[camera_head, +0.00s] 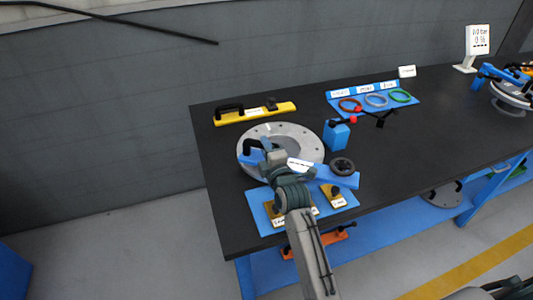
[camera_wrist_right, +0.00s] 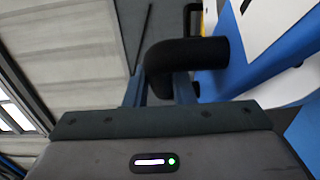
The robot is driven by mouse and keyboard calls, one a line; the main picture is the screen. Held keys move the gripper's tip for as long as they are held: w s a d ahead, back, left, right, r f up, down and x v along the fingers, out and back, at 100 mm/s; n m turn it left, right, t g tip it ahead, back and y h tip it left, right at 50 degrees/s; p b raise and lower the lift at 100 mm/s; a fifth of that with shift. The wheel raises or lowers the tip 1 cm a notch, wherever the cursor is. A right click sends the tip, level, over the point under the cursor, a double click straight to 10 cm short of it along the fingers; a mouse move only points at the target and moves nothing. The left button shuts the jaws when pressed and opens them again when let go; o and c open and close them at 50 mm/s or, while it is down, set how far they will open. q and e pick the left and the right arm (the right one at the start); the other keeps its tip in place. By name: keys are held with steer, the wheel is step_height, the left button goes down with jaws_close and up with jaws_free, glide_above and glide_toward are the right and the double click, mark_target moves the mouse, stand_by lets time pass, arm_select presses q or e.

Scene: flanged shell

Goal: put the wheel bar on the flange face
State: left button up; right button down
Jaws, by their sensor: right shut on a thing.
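The wheel bar (camera_head: 338,177) is a long blue bar with a white label, a black handle at its left end and a black wheel (camera_head: 342,166) at its right. My right gripper (camera_head: 264,157) is shut on its black handle, which shows between the fingers in the right wrist view (camera_wrist_right: 182,65). The flange face (camera_head: 312,144) is a round grey ring with bolt holes. The bar lies across the ring's front side in the head view; I cannot tell whether they touch. My arm hides part of both. My left gripper is not in view.
A yellow bar (camera_head: 284,109) with a black handle lies behind the flange. A blue block (camera_head: 336,136) stands to its right, near a blue tray with coloured rings (camera_head: 374,102). A blue mat (camera_head: 259,213) with brass-coloured pieces lies in front. The table's middle right is clear.

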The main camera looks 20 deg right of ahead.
steer(key=shift+f+p, duration=0.3)
steer(key=shift+f, duration=1.05)
steer(key=shift+f, duration=0.15)
steer(key=c, duration=1.2)
jaws_free()
steer(key=shift+s, duration=0.1)
steer(key=shift+c, duration=0.2)
